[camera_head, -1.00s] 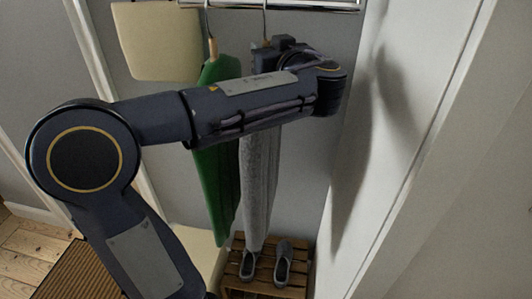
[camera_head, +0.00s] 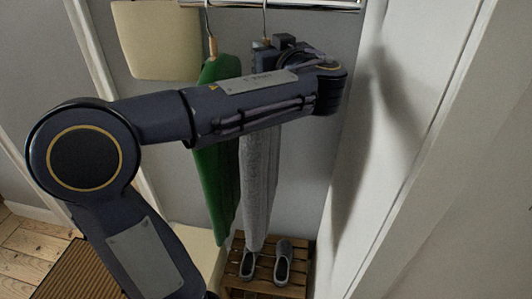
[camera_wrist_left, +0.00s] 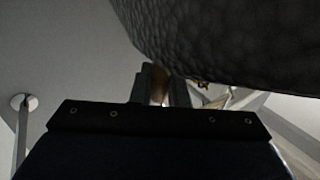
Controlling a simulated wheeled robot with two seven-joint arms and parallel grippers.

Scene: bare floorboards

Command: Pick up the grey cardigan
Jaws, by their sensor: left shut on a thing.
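The grey cardigan (camera_head: 258,185) hangs on a hanger from the rail, to the right of a green garment (camera_head: 215,175). My left forearm crosses in front of both and hides their upper middle parts. My left gripper (camera_head: 267,52) is at the top of the cardigan, shut at its wooden hanger just below the hook. In the left wrist view, the fingers (camera_wrist_left: 160,88) have a brownish piece between them, and the cardigan's dark knitted surface (camera_wrist_left: 220,40) fills the upper right. My right gripper is not in view.
A metal rail (camera_head: 300,4) runs along the top. A cream fabric or panel (camera_head: 155,45) hangs at the left. Grey shoes (camera_head: 282,265) stand on a slatted wooden stand (camera_head: 263,290) below. A white wall or panel (camera_head: 385,150) closes off the right.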

